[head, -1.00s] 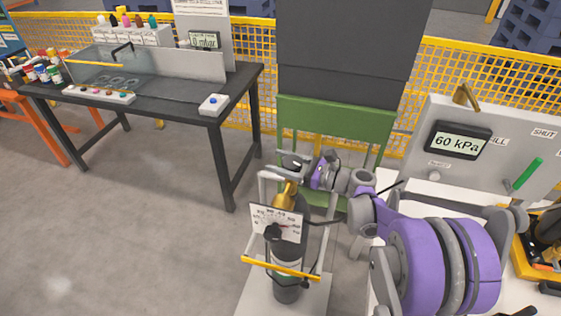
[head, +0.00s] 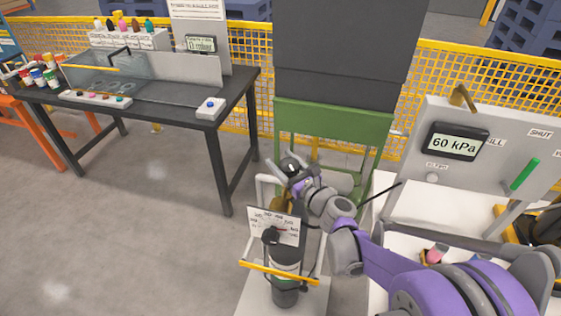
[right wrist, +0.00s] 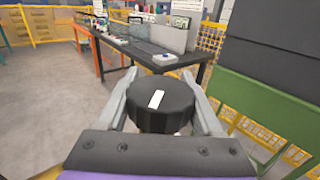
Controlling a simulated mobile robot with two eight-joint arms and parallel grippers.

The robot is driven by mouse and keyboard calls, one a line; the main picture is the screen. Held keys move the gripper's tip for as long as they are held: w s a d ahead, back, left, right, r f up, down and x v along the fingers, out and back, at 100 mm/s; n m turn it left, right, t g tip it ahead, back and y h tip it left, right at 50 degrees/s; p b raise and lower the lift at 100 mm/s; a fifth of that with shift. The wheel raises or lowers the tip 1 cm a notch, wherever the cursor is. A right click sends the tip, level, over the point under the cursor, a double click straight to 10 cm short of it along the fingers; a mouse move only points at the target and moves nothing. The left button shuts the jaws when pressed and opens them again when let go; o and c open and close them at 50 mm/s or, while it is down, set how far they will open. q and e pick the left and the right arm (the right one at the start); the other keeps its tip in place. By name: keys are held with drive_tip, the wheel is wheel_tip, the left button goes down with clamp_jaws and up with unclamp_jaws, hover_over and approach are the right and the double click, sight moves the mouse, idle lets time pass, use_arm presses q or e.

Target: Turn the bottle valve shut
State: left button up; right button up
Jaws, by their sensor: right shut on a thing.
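The bottle valve's black round knob (right wrist: 162,104) with a white mark sits between the two fingers of my right gripper (right wrist: 163,92), which is shut on it. In the head view my right gripper (head: 285,168) is at the top of the gas bottle (head: 286,285), and the brass valve body (head: 284,200) shows just below it, partly hidden. The bottle stands upright in a trolley frame with a yellow bar (head: 279,272). My left gripper is not in view.
A grey panel (head: 410,200) at right carries a display (head: 456,141) reading 60 kPa and a green lever (head: 525,173). A black workbench (head: 150,110) stands at left. A green stand (head: 335,125) is behind the bottle. Grey floor lies open at left.

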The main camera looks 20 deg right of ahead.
sight(295, 174)
drive_tip(key=shift+d+m+h, duration=0.15)
drive_tip(key=shift+m+h, duration=0.45)
drive_tip(key=shift+h, duration=0.3)
drive_tip(key=o, duration=1.4)
drive_tip(key=shift+c, duration=0.2)
drive_tip(key=s, duration=0.3)
drive_tip(key=s+d, duration=0.1)
drive_tip(key=s, duration=0.6)
drive_tip(key=shift+s+d, duration=0.2)
drive_tip(key=shift+s, duration=0.15)
